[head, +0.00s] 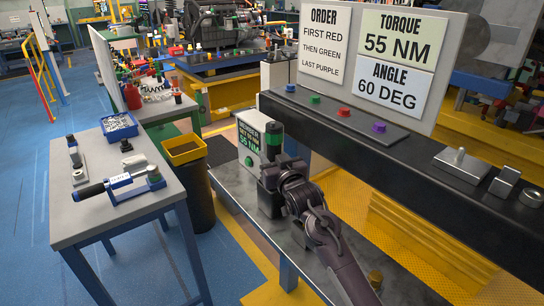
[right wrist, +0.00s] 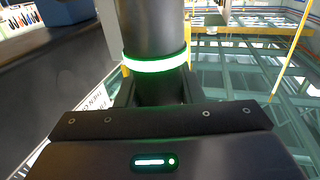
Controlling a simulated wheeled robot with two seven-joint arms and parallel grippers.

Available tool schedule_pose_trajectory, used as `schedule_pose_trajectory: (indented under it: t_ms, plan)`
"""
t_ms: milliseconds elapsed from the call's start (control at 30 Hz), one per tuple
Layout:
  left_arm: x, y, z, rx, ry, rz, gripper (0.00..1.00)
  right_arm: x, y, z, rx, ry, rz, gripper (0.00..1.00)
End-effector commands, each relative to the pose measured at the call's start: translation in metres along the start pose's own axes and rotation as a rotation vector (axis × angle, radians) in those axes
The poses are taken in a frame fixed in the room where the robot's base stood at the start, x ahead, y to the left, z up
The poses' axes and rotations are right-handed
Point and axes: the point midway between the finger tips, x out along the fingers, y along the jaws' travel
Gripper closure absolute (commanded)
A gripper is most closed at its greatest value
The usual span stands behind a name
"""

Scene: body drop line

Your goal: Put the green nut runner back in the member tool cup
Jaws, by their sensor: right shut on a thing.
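The green nut runner (head: 273,136) is a dark upright cylinder with a green band. It stands in front of the controller box (head: 249,143), whose display reads 55 NM. My right gripper (head: 272,172) is shut on the nut runner. In the right wrist view the nut runner (right wrist: 154,30) rises between the fingers, with its green ring lit just above them. The nut runner's lower end is hidden behind my gripper and wrist. I cannot make out the member tool cup or tell whether the tool's lower end is in it. My left gripper is not in view.
The grey bench (head: 232,187) is under my right arm. A black beam (head: 420,160) with coloured buttons runs along the right, below the sign board (head: 380,55). A side table (head: 120,205) with a blue micrometer stands left. A yellow bin (head: 184,149) is between.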

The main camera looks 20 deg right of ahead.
Motion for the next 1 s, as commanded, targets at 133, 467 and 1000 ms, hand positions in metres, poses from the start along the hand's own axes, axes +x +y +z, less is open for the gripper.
schedule_pose_trajectory:
  t_ms: [133,467,1000]
  plan:
    - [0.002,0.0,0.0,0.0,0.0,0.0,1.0,0.0,0.0,-0.001,0.0,0.008,0.0,1.0]
    - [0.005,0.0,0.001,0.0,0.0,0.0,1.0,0.0,0.0,0.005,0.0,0.008,0.0,1.0]
    - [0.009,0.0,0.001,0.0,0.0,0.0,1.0,0.0,0.0,0.013,0.0,0.009,0.0,0.58]
